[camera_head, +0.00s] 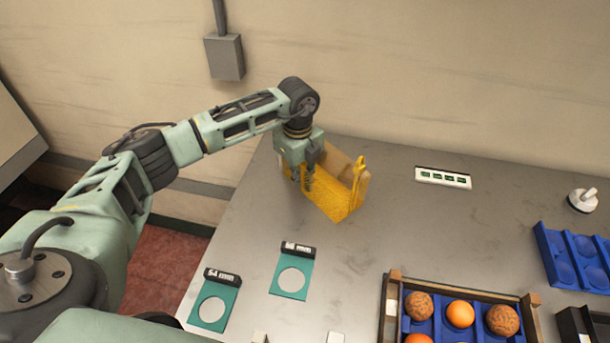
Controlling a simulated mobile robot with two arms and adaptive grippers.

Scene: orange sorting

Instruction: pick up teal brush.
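My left gripper (303,182) points down at the left end of a yellow holder (338,206) near the table's back left edge. Its dark fingers reach down in front of or into the holder. I cannot tell whether they touch anything or how far apart they are. I cannot make out a teal brush; the inside of the holder is partly hidden by the gripper and the holder's wall. My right gripper is not in view.
Two teal ring gauges (292,279) (213,305) lie on the grey table (400,225). A wooden-edged crate (455,285) with oranges stands at the front right.

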